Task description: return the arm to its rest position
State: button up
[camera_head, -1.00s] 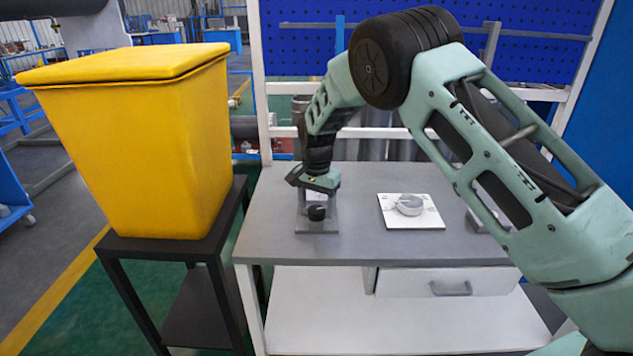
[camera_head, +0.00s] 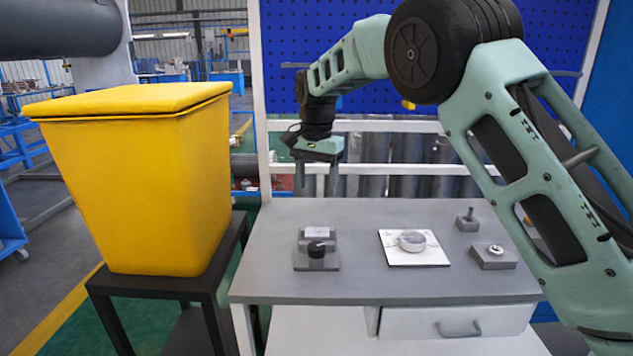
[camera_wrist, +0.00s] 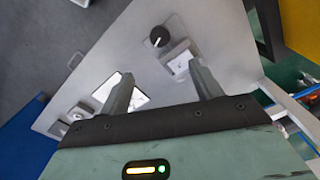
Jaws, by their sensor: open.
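My gripper (camera_head: 318,178) hangs from my raised arm above the back left part of the grey table (camera_head: 375,285). Its two fingers point down, apart, with nothing between them. In the wrist view the open fingers (camera_wrist: 163,88) also show empty over the table. Below the gripper stands a grey fixture with a black knob (camera_head: 316,249), apart from the fingers. The flanged shell (camera_head: 411,240), a round grey piece, rests on a white plate (camera_head: 430,257) to the right of it.
Two small grey blocks, one with a pin (camera_head: 468,220) and one with a round top (camera_head: 494,256), sit at the table's right. A yellow bin (camera_head: 140,190) on a black stand is to the left. A blue pegboard (camera_head: 300,40) rises behind the table.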

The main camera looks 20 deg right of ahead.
jog(key=s+a+n+y, duration=0.1)
jog(key=s+a+n, duration=0.4)
jog(key=s, duration=0.7)
jog(key=s+a+n+y, duration=0.1)
jog(key=s+a+n, duration=0.35)
jog(key=s, duration=0.75)
jog(key=s+d+f+n, duration=0.1)
jog(key=s+f+n, duration=0.1)
jog(key=s, duration=0.7)
jog(key=s+d+f+n+h, duration=0.1)
jog(key=s+d+f+n, duration=0.1)
jog(key=s+n, duration=0.3)
jog(key=s, duration=0.4)
jog(key=shift+s+d+f, duration=0.15)
jog(key=shift+s+f, duration=0.1)
jog(key=shift+f, duration=0.15)
